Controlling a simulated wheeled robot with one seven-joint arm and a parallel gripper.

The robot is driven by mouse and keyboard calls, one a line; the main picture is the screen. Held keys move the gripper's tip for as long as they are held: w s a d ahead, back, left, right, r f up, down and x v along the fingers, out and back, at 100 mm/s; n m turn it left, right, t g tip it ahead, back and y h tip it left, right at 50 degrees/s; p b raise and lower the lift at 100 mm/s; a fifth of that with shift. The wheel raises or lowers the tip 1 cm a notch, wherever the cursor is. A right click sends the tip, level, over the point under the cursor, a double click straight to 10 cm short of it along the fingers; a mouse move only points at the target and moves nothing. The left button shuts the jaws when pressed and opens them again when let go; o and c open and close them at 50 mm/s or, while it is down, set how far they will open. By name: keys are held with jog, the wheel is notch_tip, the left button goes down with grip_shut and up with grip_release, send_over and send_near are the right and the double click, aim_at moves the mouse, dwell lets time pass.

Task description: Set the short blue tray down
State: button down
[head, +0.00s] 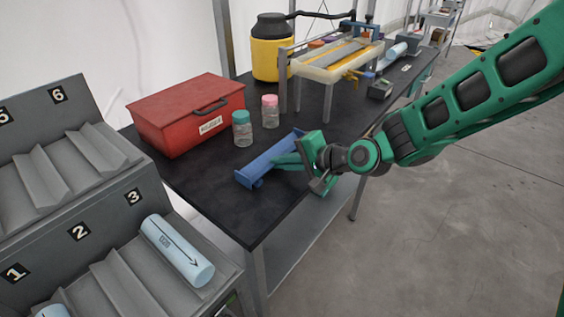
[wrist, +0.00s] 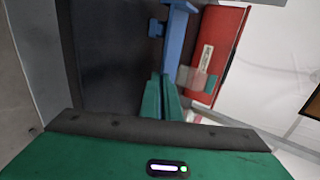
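The short blue tray (head: 262,164) is over the front part of the black table (head: 215,190), long and narrow, running diagonally. It looks level and low; I cannot tell whether its underside touches the tabletop. My gripper (head: 290,158) reaches in from the right, its green fingers at the tray's right side. In the wrist view the fingers (wrist: 161,98) are close together, with the blue tray (wrist: 176,45) running away from between their tips. They look shut on the tray's wall, and the grasp itself is partly hidden.
A red toolbox (head: 190,116) stands left of the tray. Behind the tray are a teal-lidded jar (head: 242,130) and a pink-lidded jar (head: 270,112). A framed fixture (head: 335,62) and a yellow canister (head: 271,55) are farther back. A grey numbered rack (head: 60,170) stands at left.

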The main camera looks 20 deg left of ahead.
jog(key=c, duration=2.3)
grip_release()
jog(key=shift+f, duration=0.1)
jog(key=v, duration=1.2)
